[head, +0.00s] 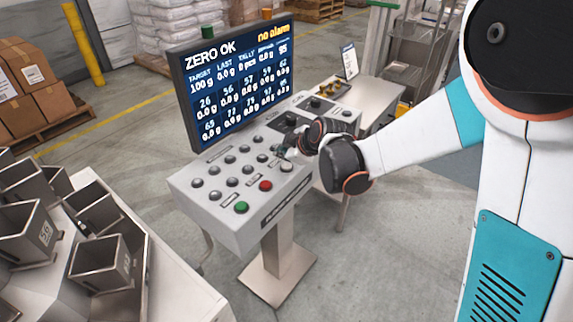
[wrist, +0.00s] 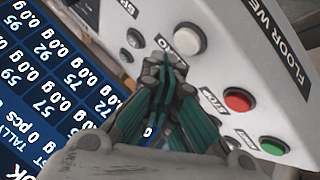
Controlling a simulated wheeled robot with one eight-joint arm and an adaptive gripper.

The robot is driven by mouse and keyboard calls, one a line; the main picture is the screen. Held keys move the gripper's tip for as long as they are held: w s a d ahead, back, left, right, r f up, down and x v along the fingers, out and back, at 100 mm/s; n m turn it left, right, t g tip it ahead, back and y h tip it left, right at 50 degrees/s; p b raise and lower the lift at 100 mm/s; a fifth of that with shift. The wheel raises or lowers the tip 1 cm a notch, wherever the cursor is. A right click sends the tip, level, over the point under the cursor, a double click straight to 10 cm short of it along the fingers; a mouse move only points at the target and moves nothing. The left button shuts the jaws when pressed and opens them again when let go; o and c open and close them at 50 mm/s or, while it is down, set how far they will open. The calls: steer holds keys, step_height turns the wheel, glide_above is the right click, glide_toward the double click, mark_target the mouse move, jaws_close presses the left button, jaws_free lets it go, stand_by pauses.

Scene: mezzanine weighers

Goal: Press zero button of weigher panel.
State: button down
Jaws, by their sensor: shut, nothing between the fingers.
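The weigher panel (head: 205,222) is a grey sloped console on a pedestal. A pale round button (head: 287,166), larger than the grey ones, sits right of the red button. In the wrist view this pale button (wrist: 188,38) is uncovered, with a partly hidden label beside it that seems to read ZERO. My gripper (head: 283,151) is shut and empty over the panel, just behind the pale button. In the wrist view its fingertips (wrist: 166,62) overlap the label area below-left of the button; contact cannot be told. The screen (head: 235,85) above reads "ZERO OK" and "no alarm".
The red button (wrist: 238,100) and green button (wrist: 273,146) lie close by along the panel's front. Several grey buttons (head: 230,159) fill its left part. A side table (head: 375,92) stands behind right. Metal hoppers (head: 100,262) stand at front left.

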mark_target(285, 168)
steer(key=shift+r+p, duration=1.25)
steer(key=shift+r, duration=0.9)
steer(key=shift+s+d+r, duration=0.15)
steer(key=s+d+r+m+h+b, duration=0.2)
steer(key=s+d+m, duration=0.6)
steer(key=s, duration=0.7)
steer(key=s+d+r+m+h+b, duration=0.2)
steer(key=s+d+m, duration=0.5)
steer(key=s+d, duration=0.4)
steer(key=s+h, duration=0.1)
steer(key=s, duration=0.3)
steer(key=shift+d+r+m, duration=0.3)
steer(key=shift+d+m, duration=0.1)
